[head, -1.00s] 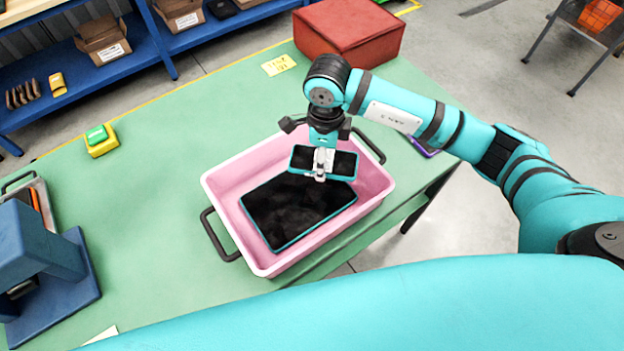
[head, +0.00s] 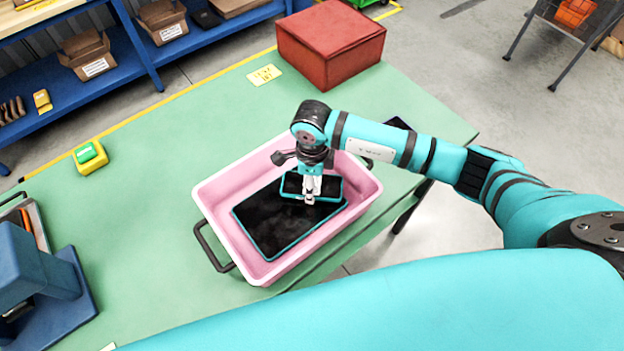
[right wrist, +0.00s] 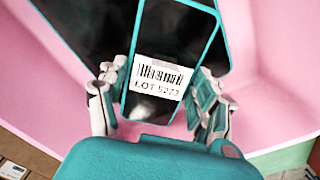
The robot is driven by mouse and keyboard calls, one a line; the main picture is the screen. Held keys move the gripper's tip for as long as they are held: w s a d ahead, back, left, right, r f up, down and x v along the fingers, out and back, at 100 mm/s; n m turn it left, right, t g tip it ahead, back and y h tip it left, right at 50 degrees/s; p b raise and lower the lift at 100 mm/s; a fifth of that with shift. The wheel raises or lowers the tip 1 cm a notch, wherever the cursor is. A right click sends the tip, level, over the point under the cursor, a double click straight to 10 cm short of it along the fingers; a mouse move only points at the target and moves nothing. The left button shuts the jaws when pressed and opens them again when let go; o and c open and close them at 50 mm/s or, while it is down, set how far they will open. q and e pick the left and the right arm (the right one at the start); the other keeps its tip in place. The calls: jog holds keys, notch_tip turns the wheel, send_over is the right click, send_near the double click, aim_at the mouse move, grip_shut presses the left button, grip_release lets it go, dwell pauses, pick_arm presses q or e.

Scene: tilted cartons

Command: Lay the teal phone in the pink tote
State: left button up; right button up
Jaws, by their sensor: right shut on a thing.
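The pink tote (head: 222,231) stands on the green table near its front edge. A large dark tablet-like slab with a teal rim (head: 270,225) lies in it. My right gripper (head: 308,197) is shut on the teal phone (head: 326,187), which has a dark face, and holds it inside the tote's outline, over the slab's far right part. I cannot tell whether the phone touches the slab. In the right wrist view the phone (right wrist: 178,40) sits between both fingers (right wrist: 160,105), with a barcode label reading LOT 5273. My left gripper is not in view.
A red box (head: 330,45) stands at the table's far edge. A yellow block with a green button (head: 90,157) and a blue machine (head: 35,270) are at the left. A dark device (head: 398,123) lies behind my right arm.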

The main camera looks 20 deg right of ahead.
jog(key=shift+f+b, duration=0.35)
jog(key=o, duration=1.3)
jog(key=shift+r, duration=0.15)
